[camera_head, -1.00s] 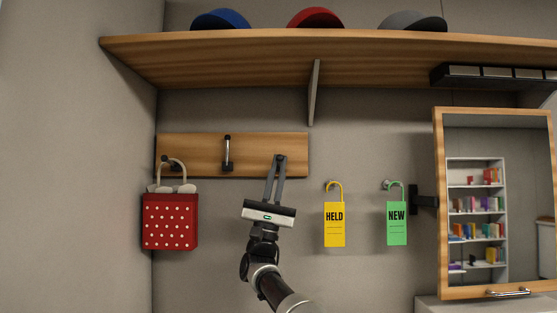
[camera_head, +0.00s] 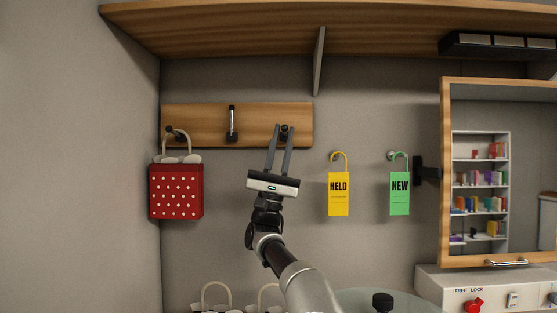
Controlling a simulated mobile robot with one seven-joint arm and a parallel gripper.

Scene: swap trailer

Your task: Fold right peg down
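A wooden board (camera_head: 258,120) on the back wall carries three pegs. The right peg (camera_head: 284,130) shows as a short dark knob between my fingertips, like the left peg and unlike the upright middle peg; the fingers hide part of it. The middle peg (camera_head: 232,122) stands upright with a metal stem. The left peg (camera_head: 170,131) is down and bears the handle of a red dotted bag (camera_head: 176,190). My gripper (camera_head: 282,128) is open, its fingers pointing up on either side of the right peg. I cannot tell whether they touch it.
Yellow HELD (camera_head: 338,195) and green NEW (camera_head: 400,194) tags hang right of the board. A wood-framed mirror (camera_head: 445,180) stands further right. A shelf (camera_head: 220,25) runs above. Below right is a white panel (camera_head: 500,292) with a red knob.

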